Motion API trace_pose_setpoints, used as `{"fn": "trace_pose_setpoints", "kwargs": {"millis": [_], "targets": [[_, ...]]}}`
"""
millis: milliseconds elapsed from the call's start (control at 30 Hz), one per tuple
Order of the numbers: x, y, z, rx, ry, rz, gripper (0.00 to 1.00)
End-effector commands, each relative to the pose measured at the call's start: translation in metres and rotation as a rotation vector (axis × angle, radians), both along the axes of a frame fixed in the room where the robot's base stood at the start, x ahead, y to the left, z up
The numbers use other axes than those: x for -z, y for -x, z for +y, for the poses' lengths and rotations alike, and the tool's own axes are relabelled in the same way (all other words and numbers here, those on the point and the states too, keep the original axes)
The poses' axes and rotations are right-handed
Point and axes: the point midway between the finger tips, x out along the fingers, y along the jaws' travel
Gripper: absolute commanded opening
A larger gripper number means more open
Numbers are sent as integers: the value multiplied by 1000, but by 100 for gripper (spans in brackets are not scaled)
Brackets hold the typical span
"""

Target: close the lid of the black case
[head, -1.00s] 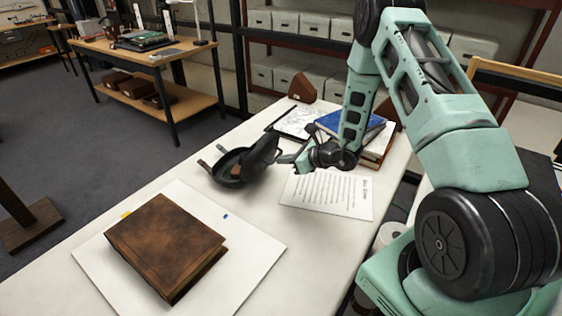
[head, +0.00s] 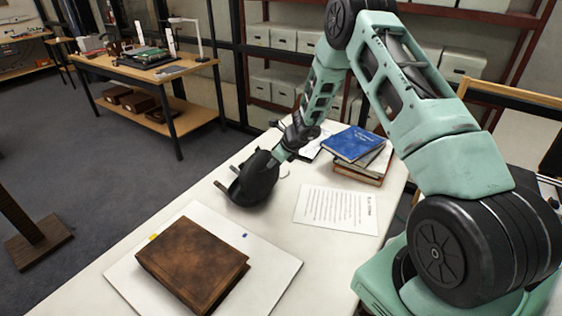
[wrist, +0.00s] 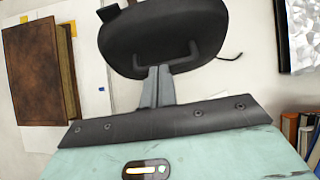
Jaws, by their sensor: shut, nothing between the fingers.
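The black case (head: 256,181) stands on the white table left of the printed sheet. Its rounded lid leans over the base, and its inside hardly shows in the head view. From this angle I cannot tell how wide the gap is. In the wrist view the lid's dark outer face (wrist: 165,36) with a handle fills the top middle. My gripper (head: 277,156) is shut and empty, behind and right of the lid. Its fingertips (wrist: 159,72) are at the lid's outer face beside the handle, seemingly touching it.
A brown leather book (head: 193,262) lies on a white board (head: 276,276) at the table's front. A printed sheet (head: 338,209) lies right of the case. A stack of books with a blue one on top (head: 354,144) stands behind the sheet. Bare table surrounds the case's front.

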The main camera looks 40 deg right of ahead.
Motion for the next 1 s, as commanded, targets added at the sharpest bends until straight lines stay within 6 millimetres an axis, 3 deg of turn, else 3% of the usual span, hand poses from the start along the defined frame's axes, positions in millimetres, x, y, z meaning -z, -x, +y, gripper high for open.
{"fn": "trace_pose_setpoints", "kwargs": {"millis": [367,700,1000], "targets": [[-2,-49,29,-3,-1,-1,0],[18,-85,50,-4,-1,-3,0],[38,-105,62,-3,-2,-2,0]]}}
